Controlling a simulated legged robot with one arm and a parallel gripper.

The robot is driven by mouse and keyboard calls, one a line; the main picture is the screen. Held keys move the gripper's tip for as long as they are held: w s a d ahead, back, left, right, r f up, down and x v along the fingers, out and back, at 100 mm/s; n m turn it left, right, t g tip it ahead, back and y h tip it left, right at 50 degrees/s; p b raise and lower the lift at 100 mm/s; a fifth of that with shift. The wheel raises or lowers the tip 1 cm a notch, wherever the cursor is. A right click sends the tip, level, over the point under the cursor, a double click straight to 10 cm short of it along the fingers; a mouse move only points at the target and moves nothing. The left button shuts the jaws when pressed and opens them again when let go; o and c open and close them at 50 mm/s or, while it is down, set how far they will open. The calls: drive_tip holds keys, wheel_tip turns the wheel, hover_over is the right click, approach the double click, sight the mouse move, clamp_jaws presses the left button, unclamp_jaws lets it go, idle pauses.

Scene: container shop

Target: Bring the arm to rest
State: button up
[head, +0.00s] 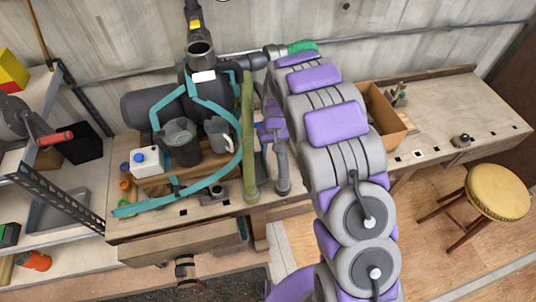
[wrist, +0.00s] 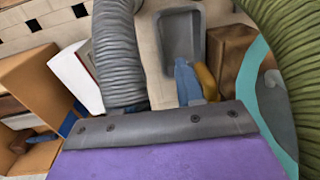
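My arm, grey with purple pads, rises from the bottom right of the head view and reaches up over the workbench (head: 440,100). It is folded, and its far part is largely hidden behind the nearer links. In the wrist view, the purple and grey end of my gripper (wrist: 160,125) fills the lower part. Its fingertips cannot be made out, so I cannot tell whether it is open or shut. No held object shows. A ribbed grey hose (wrist: 121,50) is close in front of it in the wrist view, and a green ribbed tube (wrist: 290,50) is at the right.
A dark machine with a teal frame (head: 190,95) crowds the bench's left half, beside an upright green tube (head: 249,135). An open cardboard box (head: 392,140) stands right of my arm. Shelving (head: 60,195) is at left, a yellow stool (head: 498,190) at right. The bench's right part is mostly clear.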

drive_tip(key=shift+d+r, duration=0.15)
drive_tip(key=shift+r, duration=0.45)
drive_tip(key=s+d+r+m+b, duration=0.1)
drive_tip(key=s+d+r, duration=0.3)
drive_tip(key=s+r, duration=0.3)
drive_tip(key=s+d+r+m, duration=0.1)
drive_tip(key=s+d+r, duration=0.4)
drive_tip(key=s+r, duration=0.25)
drive_tip(key=s+d+r+b, duration=0.1)
drive_tip(key=s+d+r, duration=0.1)
drive_tip(key=s, duration=1)
drive_tip(key=s+d+r+m+g+h+b, duration=0.1)
drive_tip(key=s+d+r, duration=0.1)
drive_tip(key=s, duration=1.1)
drive_tip(key=shift+d+r+g, duration=0.3)
drive_tip(key=shift+r, duration=0.45)
